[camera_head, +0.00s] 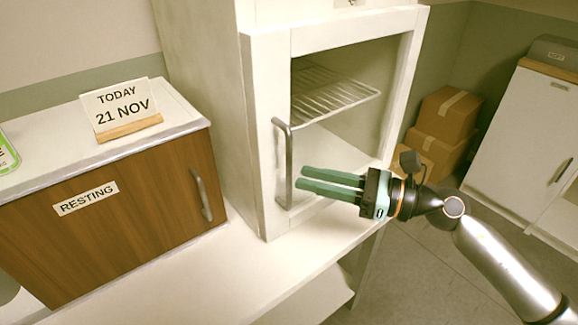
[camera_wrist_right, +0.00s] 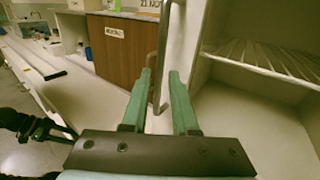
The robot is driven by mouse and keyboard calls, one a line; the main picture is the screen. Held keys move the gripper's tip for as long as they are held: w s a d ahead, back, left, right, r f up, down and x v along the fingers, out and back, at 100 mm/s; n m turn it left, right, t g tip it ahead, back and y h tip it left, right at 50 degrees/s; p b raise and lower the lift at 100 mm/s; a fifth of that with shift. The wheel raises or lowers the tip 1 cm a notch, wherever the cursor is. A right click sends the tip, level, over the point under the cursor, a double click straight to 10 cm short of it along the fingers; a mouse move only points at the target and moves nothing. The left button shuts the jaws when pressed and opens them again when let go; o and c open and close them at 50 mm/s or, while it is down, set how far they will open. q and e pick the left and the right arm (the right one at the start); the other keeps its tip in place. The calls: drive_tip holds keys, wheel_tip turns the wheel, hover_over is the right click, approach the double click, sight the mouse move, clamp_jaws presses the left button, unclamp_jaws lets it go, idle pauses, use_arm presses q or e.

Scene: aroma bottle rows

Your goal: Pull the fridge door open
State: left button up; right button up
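The white fridge (camera_head: 205,110) stands on the counter, and its white-framed door (camera_head: 262,95) looks closed. A wire shelf shows through the door's window. A vertical grey bar handle (camera_head: 288,165) is on the left side of the door; it also shows in the right wrist view (camera_wrist_right: 163,45). My right gripper (camera_head: 299,177) has green fingers that are apart, with the tips close to the handle in the head view. In the right wrist view, the handle appears in the gap between the fingers (camera_wrist_right: 161,72); I cannot tell whether they touch it. My left gripper is not in view.
A wooden cabinet (camera_head: 130,215) labelled RESTING, with a date sign (camera_head: 122,108) on top, stands left of the fridge. The white counter (camera_head: 215,275) in front is clear. Cardboard boxes (camera_head: 447,115) and a white cabinet (camera_head: 520,140) stand to the right.

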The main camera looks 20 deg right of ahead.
sight(289, 205)
drive_tip(key=shift+p+x, duration=0.65)
drive_tip(key=shift+x, duration=1.7)
drive_tip(key=shift+c, duration=0.4)
clamp_jaws()
